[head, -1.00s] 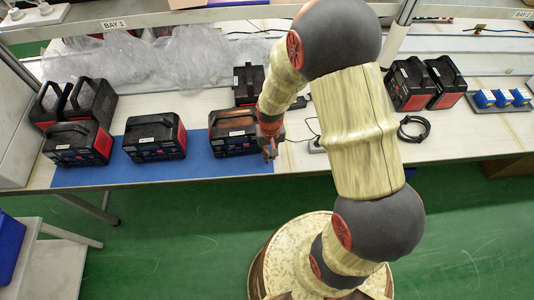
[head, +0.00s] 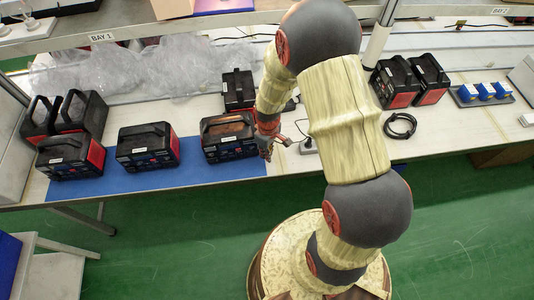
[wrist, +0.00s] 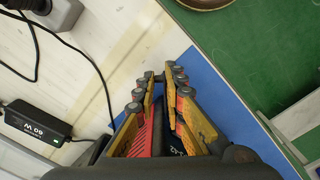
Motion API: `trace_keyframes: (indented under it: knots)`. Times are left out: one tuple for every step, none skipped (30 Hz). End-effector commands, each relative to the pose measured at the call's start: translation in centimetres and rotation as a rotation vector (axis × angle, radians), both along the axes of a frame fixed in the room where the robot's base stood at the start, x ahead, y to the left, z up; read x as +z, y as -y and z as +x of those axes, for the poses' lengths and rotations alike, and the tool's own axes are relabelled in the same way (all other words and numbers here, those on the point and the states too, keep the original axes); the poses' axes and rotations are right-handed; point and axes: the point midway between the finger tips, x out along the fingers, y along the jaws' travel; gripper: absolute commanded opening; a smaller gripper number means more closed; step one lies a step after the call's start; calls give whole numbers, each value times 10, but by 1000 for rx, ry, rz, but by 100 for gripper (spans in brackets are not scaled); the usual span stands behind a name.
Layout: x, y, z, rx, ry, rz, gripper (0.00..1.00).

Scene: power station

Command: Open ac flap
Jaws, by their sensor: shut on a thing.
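Three black and red power stations stand in a row on a blue mat (head: 190,178). The right-hand power station (head: 222,146) has my gripper (head: 270,151) at its right end in the head view. In the wrist view my gripper (wrist: 163,77) has its fingers close together, with a small dark piece between the tips, which I take to be the ac flap (wrist: 160,77). The station's red end (wrist: 140,141) shows between the fingers. The fingers and palm hide most of the station, so I cannot tell how far the flap is open.
A black power adapter (wrist: 33,121) with its cable lies on the white bench beside my gripper. Another power station (head: 238,90) stands behind. Clear plastic wrap (head: 150,68) lies at the back. A coiled black cable (head: 399,125) lies to the right.

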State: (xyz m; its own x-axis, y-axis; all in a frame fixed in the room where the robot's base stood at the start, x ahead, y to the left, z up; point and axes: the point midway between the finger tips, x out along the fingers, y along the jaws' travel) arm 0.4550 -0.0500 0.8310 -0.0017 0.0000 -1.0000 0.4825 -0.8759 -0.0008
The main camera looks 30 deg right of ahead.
Motion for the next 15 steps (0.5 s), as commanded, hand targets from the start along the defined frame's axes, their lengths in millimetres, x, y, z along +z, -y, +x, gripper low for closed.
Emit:
trace_keyframes:
  knots:
    - [0, 1, 1, 8, 2, 0, 0]
    - [0, 1, 2, 14, 2, 0, 0]
    - [0, 1, 2, 19, 3, -1, 0]
    - [0, 1, 2, 22, 3, -1, 0]
    - [0, 1, 2, 24, 3, -1, 0]
    - [0, 1, 2, 26, 3, -1, 0]
    - [0, 1, 2, 27, 4, 0, 0]
    - [0, 1, 2, 28, 4, 0, 0]
    - [0, 1, 2, 29, 4, 0, 0]
    - [0, 1, 2, 29, 4, 0, 0]
    - [0, 1, 2, 29, 4, 0, 0]
    - [0, 1, 2, 29, 4, 0, 0]
    - [0, 1, 3, 28, 4, 0, 0]
    - [1, 1, 3, 28, 4, 0, 0]
    - [1, 1, 3, 28, 4, 0, 0]
